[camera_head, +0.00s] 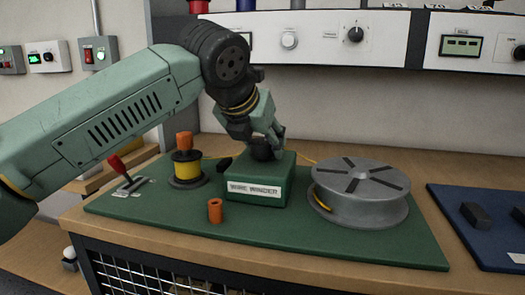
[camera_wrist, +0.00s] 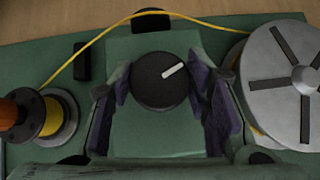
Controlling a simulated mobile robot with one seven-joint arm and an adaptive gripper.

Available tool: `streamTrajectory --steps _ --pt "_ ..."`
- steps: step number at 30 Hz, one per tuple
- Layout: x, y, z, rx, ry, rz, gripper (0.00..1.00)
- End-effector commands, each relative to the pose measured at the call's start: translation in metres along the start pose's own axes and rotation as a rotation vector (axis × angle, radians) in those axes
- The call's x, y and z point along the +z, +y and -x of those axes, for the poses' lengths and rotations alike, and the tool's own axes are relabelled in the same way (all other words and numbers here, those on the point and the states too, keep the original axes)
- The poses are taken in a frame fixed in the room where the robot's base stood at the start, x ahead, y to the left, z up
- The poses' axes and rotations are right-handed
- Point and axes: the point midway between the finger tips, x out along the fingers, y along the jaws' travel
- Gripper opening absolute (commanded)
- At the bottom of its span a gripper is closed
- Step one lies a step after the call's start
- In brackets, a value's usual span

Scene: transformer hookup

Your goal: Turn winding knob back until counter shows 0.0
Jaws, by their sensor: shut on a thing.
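The wire winder (camera_head: 261,182) is a green box with a "WIRE WINDER" label, standing on a green mat. Its black winding knob (camera_head: 264,149) is on top. In the wrist view the knob (camera_wrist: 160,80) shows a white mark pointing to the upper right. My gripper (camera_head: 265,140) comes down from above, shut on the knob. In the wrist view its fingers (camera_wrist: 162,95) stand on the knob's left and right sides. I cannot make out a winder counter reading in either view.
A grey reel (camera_head: 360,212) stands right of the winder, a yellow wire spool (camera_head: 187,170) left. Yellow wire runs behind the winder. An orange cylinder (camera_head: 215,211) stands in front. A red-handled lever (camera_head: 120,170) is at the left, a blue mat (camera_head: 470,232) at the right.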

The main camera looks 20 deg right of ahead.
Motion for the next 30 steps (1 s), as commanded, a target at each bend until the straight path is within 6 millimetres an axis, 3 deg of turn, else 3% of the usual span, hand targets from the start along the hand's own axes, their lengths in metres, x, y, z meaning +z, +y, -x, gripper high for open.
streamTrajectory --steps 9,26,27,30 --pt "-0.0008 -0.0002 -0.0002 0.092 0.002 0.089 0.16" --pt "-0.0003 -0.0002 0.0003 0.110 0.003 0.110 0.16" --pt "-0.0003 -0.0002 0.0003 0.110 0.003 0.110 0.46" --pt "-0.0002 -0.0002 0.0003 0.109 0.003 0.109 0.52"
